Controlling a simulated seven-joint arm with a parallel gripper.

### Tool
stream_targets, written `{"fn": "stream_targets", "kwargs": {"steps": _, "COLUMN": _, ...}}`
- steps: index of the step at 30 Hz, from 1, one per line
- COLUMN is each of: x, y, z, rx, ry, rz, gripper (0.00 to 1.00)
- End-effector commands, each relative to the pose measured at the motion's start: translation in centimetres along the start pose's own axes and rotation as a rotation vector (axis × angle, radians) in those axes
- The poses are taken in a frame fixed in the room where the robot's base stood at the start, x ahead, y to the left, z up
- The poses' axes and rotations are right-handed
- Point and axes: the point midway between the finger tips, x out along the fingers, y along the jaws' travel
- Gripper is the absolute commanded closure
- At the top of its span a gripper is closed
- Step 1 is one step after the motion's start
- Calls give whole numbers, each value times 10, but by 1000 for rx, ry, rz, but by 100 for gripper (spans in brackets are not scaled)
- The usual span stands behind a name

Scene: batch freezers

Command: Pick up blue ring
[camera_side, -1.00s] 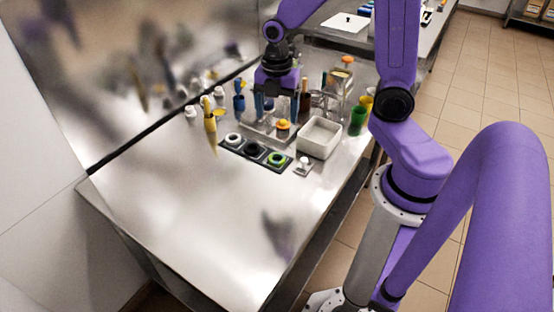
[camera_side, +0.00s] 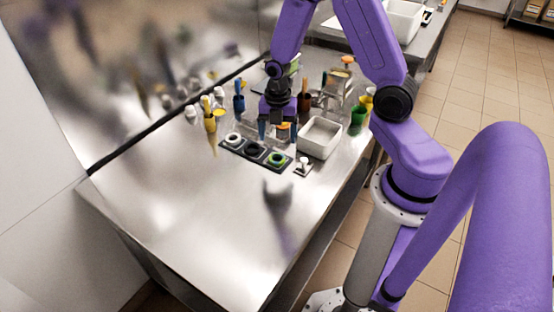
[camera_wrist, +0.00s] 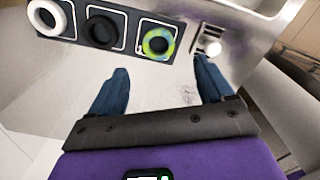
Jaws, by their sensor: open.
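No plainly blue ring shows. A dark holder (camera_wrist: 73,46) carries a row of three rings: a white ring (camera_wrist: 46,18), a black ring (camera_wrist: 100,30) and a mottled green-yellow ring with bluish patches (camera_wrist: 158,41). In the side view the same white ring (camera_side: 233,138), black ring (camera_side: 254,149) and green ring (camera_side: 277,158) lie in the holder on the steel table. My gripper (camera_wrist: 162,64) is open and empty, its two blue fingers apart. In the side view my gripper (camera_side: 278,132) hangs just behind the holder, above the table, touching no ring that I can see.
A white knob on a small plate (camera_side: 303,166) sits right of the holder. A pale bin (camera_side: 319,137) stands behind it. A yellow holder (camera_side: 210,122), a blue cup (camera_side: 239,103) and a green cup (camera_side: 357,120) stand around. The table's front left is clear.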

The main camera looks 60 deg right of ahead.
Motion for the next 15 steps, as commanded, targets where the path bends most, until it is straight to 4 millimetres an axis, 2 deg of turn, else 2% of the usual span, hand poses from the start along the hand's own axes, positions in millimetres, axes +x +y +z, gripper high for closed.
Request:
{"fn": "stream_targets", "kwargs": {"steps": 6, "x": 23, "y": 0, "z": 0, "rx": -1, "ry": 1, "rz": -2, "gripper": 19}}
{"fn": "stream_targets", "kwargs": {"steps": 15, "x": 38, "y": 0, "z": 0, "rx": -1, "ry": 1, "rz": -1, "gripper": 19}}
